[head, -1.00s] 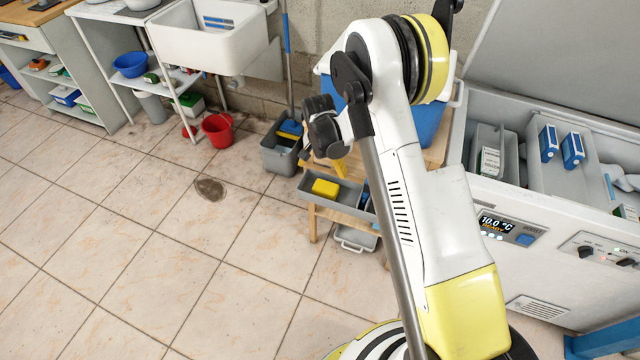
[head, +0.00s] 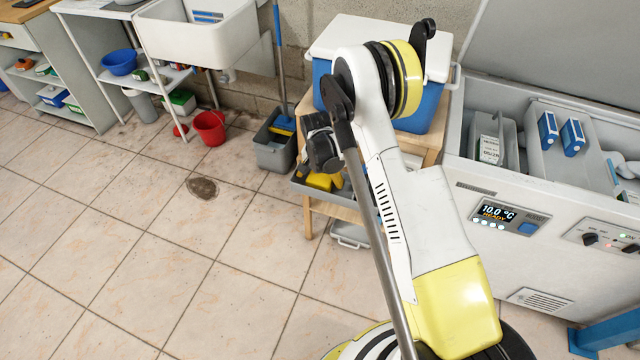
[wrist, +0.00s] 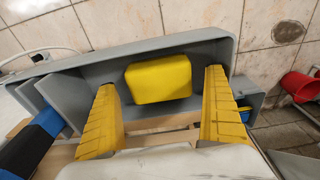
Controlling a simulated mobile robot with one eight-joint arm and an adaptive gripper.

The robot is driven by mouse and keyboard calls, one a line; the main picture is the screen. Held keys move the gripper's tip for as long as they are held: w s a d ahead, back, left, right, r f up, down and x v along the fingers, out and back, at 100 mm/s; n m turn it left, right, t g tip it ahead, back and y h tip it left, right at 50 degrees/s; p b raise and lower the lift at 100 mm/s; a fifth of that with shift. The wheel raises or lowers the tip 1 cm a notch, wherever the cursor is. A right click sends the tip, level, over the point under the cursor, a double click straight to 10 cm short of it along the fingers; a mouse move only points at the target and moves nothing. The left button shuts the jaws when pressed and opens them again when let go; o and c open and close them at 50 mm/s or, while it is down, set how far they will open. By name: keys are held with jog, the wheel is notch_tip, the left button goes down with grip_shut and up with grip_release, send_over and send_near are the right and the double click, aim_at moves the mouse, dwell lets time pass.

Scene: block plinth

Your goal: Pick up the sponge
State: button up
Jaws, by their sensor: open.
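The yellow sponge (wrist: 158,79) lies in a grey tray (wrist: 205,50) on a wooden stand. In the head view the sponge (head: 319,181) is partly hidden by my arm. My gripper (wrist: 164,92) is open, with its two yellow fingers reaching toward the tray. In the wrist view the sponge shows between and just beyond the fingertips. I cannot tell how far above it the fingers are; they do not appear to touch it.
A blue-and-black object (wrist: 35,140) lies at the left in the wrist view. A grey bucket (head: 274,150) stands left of the stand, and a red bucket (head: 209,128) farther left. A blue cooler (head: 419,115) with a white lid is behind my arm. The tiled floor is open at left.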

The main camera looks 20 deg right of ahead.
aim_at(320, 178)
jog(key=c, duration=1)
jog(key=shift+c, duration=0.2)
notch_tip(320, 178, up, 10)
jog(key=p, duration=0.4)
